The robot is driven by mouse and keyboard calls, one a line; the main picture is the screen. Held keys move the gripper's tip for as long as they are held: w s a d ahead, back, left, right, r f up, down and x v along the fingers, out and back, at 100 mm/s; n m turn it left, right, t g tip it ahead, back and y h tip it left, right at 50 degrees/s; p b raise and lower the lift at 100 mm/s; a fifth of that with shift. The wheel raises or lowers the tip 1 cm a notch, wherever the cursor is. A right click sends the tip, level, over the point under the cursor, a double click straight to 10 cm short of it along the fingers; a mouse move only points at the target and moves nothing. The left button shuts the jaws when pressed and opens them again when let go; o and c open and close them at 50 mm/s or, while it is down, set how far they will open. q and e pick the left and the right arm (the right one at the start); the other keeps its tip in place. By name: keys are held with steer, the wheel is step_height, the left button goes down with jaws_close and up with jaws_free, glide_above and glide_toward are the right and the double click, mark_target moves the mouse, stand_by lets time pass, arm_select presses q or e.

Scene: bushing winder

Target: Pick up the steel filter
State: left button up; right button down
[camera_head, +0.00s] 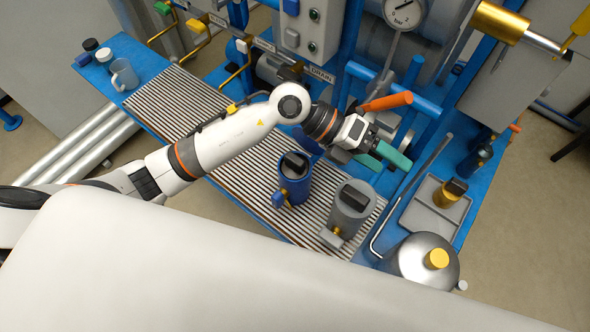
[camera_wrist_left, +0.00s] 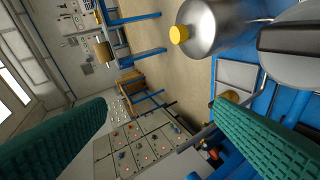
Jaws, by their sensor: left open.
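A grey canister with a black top (camera_head: 350,208), which looks like the steel filter, stands upright on the slatted part of the blue bench. A small fitting sticks out near its base. My left gripper (camera_head: 383,158) has teal fingers, is open and empty, and is beyond and slightly right of the grey canister, apart from it. In the left wrist view the two fingers (camera_wrist_left: 160,105) are spread with nothing between them. A grey body with a dark band (camera_wrist_left: 295,68) at the upper right there may be the same canister. My right gripper is not in view.
A blue canister (camera_head: 293,182) stands left of the grey one. A steel pot with a yellow cap (camera_head: 420,262) is to the right, also in the wrist view (camera_wrist_left: 215,28). A grey tray (camera_head: 418,218) holds a brass piece. An orange handle (camera_head: 386,102) is close behind the gripper.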

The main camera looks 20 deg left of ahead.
arm_select(q)
steer(key=w+a+f+y, duration=0.4)
steer(key=a+f+y, duration=0.3)
steer(key=a+y, duration=0.15)
steer(key=y+p, duration=0.2)
steer(key=y, duration=0.3)
glide_above(296, 157)
steer(key=shift+t+h, duration=0.25)
steer(key=shift+t, duration=0.05)
step_height(296, 157, down, 7)
steer(key=shift+a+f, duration=0.1)
step_height(296, 157, down, 5)
steer(key=shift+r+p, duration=0.15)
steer(key=shift+p, duration=0.8)
steer(key=shift+f, duration=0.6)
steer(key=c, duration=1.4)
steer(key=shift+r, duration=0.1)
